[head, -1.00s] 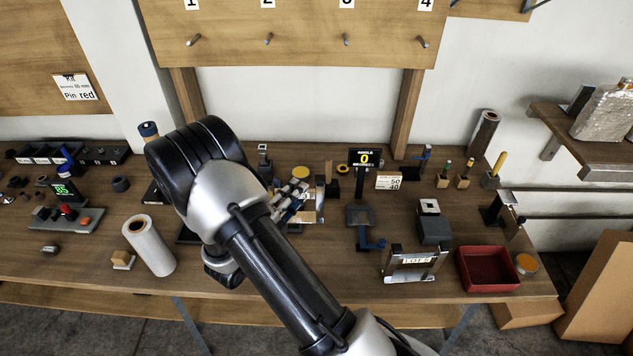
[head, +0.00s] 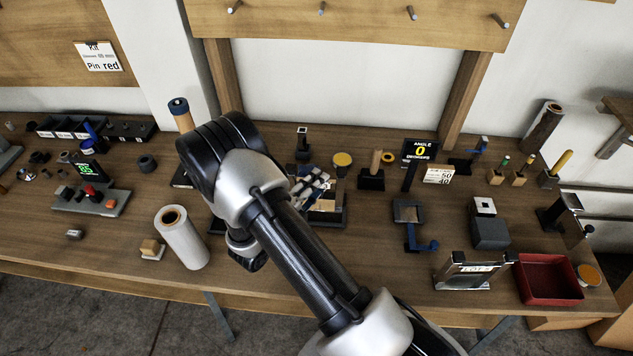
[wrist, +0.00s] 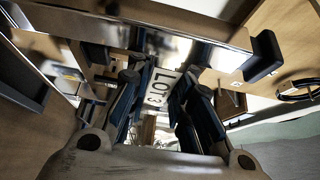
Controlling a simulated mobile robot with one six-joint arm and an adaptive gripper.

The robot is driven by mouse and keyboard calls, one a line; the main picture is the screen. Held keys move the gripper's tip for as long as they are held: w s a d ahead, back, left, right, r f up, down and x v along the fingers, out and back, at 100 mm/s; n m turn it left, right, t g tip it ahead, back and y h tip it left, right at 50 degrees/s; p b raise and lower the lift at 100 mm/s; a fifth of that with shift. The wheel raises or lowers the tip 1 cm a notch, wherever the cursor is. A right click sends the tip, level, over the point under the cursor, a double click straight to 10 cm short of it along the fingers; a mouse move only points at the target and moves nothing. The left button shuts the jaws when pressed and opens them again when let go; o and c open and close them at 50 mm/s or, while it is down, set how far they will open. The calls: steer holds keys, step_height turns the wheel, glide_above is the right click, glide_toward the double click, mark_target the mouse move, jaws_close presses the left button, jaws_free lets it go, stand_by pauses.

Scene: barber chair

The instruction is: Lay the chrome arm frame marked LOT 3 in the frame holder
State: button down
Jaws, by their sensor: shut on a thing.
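The chrome arm frame marked LOT 3 (wrist: 195,25) is held in my gripper (wrist: 152,88); its polished bar crosses the top of the wrist view. The white LOT 3 label (wrist: 161,82) shows between the blue-padded fingers, which are shut on the frame. I cannot tell surely which fixture is the frame holder.
A red tray (head: 548,278) is right of the standing frame. A white roll (head: 184,240) stands left of my arm. A grey block (head: 490,232) and an angle display (head: 419,152) stand on the right. Some bare bench lies in front of the blue-handled fixture (head: 408,212).

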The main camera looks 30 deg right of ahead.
steer(key=shift+f+b, duration=1.8)
steer(key=shift+f, duration=0.5)
steer(key=c, duration=1.3)
jaws_free()
steer(key=shift+c, duration=0.2)
steer(key=shift+f, duration=0.1)
steer(key=v, duration=1.2)
